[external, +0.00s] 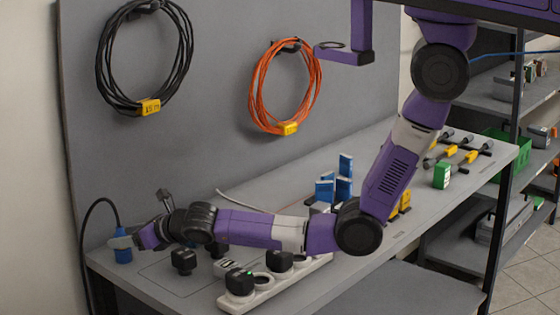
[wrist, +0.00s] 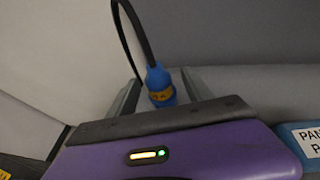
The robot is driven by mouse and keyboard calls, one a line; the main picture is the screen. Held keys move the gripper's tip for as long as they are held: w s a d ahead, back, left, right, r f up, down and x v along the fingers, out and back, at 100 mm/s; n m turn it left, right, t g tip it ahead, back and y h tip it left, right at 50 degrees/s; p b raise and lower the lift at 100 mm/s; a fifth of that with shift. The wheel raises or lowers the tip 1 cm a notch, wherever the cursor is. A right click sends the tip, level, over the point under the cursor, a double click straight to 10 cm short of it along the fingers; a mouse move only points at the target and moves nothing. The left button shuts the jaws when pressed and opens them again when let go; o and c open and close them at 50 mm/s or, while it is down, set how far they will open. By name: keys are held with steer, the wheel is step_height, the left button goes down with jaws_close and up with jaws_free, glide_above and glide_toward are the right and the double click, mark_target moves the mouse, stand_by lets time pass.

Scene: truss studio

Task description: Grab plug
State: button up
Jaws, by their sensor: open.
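A blue plug (external: 122,254) with a black cable stands upright at the left end of the workbench. In the wrist view the same blue plug (wrist: 160,88), with a yellow-orange label, is between the two grey fingers, its cable rising from the top. My gripper (external: 124,242) reaches it from the right, with a grey finger in front of its upper part. In the wrist view my gripper (wrist: 161,92) is open, one finger on each side of the plug. The plug's lower end is hidden behind my gripper body. I cannot tell whether a finger touches it.
Black adapters (external: 183,262) stand on the bench (external: 190,285) right of my gripper. A white power strip (external: 262,297) with black plugs lies below my forearm. Blue blocks (external: 345,165) and a green box (external: 442,175) stand farther right. A grey panel (external: 210,90) rises behind.

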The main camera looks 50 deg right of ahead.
steer(key=w+f, duration=0.1)
steer(key=w+a+f+b, duration=0.1)
steer(key=w, duration=0.1)
steer(key=shift+w+f, duration=0.1)
steer(key=shift+f, duration=0.1)
steer(key=shift+w+a+f, duration=0.2)
steer(key=shift+w, duration=0.35)
jaws_close()
